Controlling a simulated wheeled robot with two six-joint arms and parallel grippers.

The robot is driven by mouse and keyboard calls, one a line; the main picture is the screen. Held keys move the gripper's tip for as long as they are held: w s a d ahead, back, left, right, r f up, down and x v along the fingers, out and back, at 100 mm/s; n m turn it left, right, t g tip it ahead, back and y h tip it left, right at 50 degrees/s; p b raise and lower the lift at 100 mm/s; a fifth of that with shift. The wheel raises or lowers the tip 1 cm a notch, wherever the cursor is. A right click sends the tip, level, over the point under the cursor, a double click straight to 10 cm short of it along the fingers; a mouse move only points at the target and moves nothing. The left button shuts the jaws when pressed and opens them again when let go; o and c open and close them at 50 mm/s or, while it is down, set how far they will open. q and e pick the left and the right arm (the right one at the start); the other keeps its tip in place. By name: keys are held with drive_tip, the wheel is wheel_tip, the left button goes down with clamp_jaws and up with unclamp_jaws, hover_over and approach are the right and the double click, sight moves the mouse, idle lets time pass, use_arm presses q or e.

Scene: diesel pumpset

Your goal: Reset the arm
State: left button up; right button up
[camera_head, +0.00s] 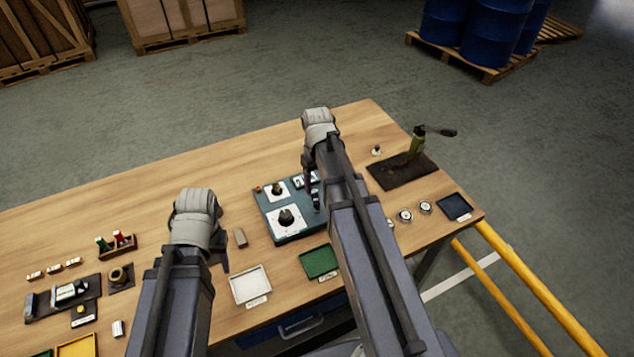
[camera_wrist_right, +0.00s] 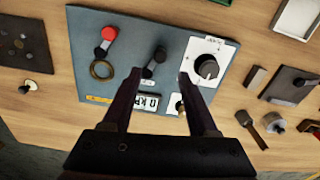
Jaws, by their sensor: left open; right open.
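My right arm reaches over the workbench (camera_head: 150,180), and its gripper (camera_head: 312,187) points down at the right side of the blue-grey control panel (camera_head: 268,221). In the right wrist view the right gripper (camera_wrist_right: 157,88) is open, with nothing between its fingers; a black lever (camera_wrist_right: 155,62) on the panel shows between and beyond the tips. I cannot tell whether the fingers touch the panel. My left gripper (camera_head: 221,257) shows only in part below its pale wrist, over the bench left of the panel; its fingertips are mostly hidden, and I see no held thing.
A white tray (camera_head: 249,284) and a green tray (camera_head: 319,261) lie in front of the panel. A dark mat (camera_head: 388,173) with a green hand tool (camera_head: 417,141) is at right, near round gauges (camera_head: 405,216). Small parts crowd the left. The bench's back left is clear.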

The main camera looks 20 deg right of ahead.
drive_tip(key=s+a+f+n+b, duration=0.1)
drive_tip(key=s+a, duration=0.6)
drive_tip(key=a, duration=0.3)
drive_tip(key=s+a+f+n+h+b, duration=0.1)
drive_tip(key=s+a, duration=0.6)
drive_tip(key=a, duration=0.3)
drive_tip(key=shift+a+f+b, duration=0.3)
drive_tip(key=shift+f+b, duration=0.05)
drive_tip(key=shift+b, duration=0.05)
idle(1.0)
